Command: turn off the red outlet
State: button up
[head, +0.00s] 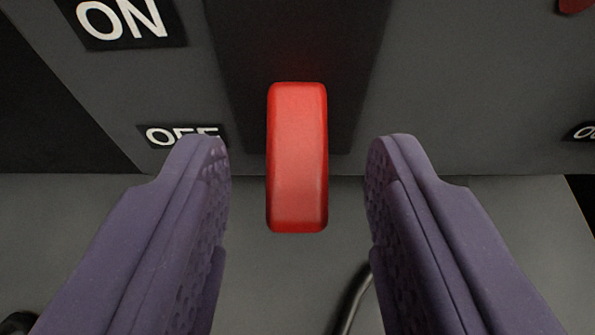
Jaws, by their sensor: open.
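A red lever handle (297,158) stands in the middle of the head view, in front of a dark slot plate (297,40) on a grey panel. An ON label (122,20) is at the upper left, and an OFF label (182,134) is lower on the left, partly covered by a finger. My gripper (298,165) is open, with one purple finger on each side of the handle. Gaps show between the handle and both fingers.
The grey panel (450,100) fills the upper view, with its lower edge behind the handle. Part of another red piece (575,5) shows at the top right, with a cut-off label (582,132) below it. A dark cable (352,298) runs below, between the fingers.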

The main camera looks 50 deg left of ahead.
grip_shut()
jog(key=t+y+b, duration=0.1)
jog(key=b, duration=0.2)
jog(key=shift+f, duration=0.3)
grip_release()
